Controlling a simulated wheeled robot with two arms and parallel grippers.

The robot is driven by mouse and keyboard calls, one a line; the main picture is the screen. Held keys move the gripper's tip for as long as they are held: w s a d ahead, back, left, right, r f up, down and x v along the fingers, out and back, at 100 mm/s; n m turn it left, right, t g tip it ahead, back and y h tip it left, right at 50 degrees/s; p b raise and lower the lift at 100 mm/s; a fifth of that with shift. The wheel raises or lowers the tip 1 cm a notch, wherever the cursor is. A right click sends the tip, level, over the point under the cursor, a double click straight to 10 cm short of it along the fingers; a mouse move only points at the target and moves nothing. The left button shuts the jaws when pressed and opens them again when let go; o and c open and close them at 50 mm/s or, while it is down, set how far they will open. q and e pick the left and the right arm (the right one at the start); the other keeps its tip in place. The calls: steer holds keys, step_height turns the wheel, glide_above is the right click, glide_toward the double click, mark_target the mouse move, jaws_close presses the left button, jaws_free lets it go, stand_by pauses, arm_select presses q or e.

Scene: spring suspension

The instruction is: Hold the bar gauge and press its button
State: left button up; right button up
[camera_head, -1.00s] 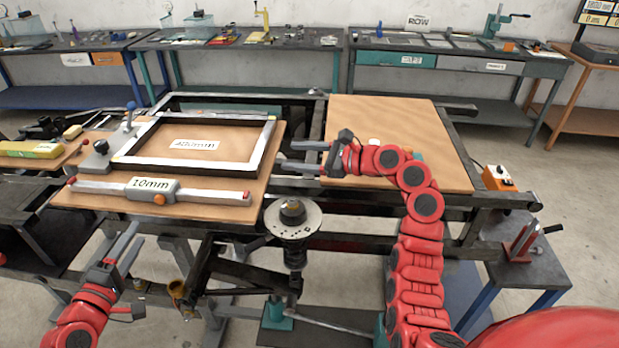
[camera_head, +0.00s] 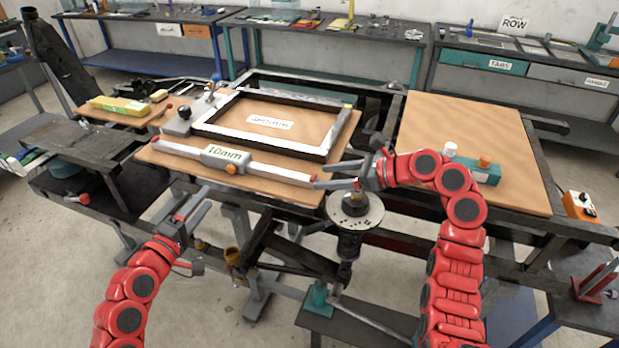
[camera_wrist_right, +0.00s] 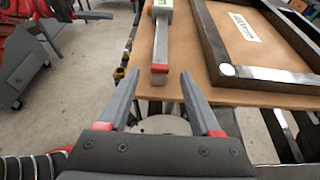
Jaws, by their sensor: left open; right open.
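The bar gauge (camera_head: 266,168) lies on the left wooden board (camera_head: 180,167), near its front edge. It is a long grey bar with red ends, a central block labelled 10mm (camera_head: 224,154) and an orange button (camera_head: 231,169) on the block's front side. My right gripper (camera_head: 322,176) is open and empty at the bar's right end; in the right wrist view that red end (camera_wrist_right: 159,69) shows ahead between the open fingers (camera_wrist_right: 160,95). My left gripper (camera_head: 196,205) is open and empty, in front of the board and below the bar's left half.
A dark rectangular frame (camera_head: 335,133) lies on the board behind the bar. A round metal spring mount (camera_head: 362,220) stands below my right gripper. The right wooden board (camera_head: 500,150) holds a teal block with an orange knob (camera_head: 484,162) and is otherwise largely bare.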

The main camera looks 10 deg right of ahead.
mark_target(309, 178)
steer(key=x, duration=0.6)
jaws_close()
stand_by(0.3)
stand_by(0.4)
stand_by(1.0)
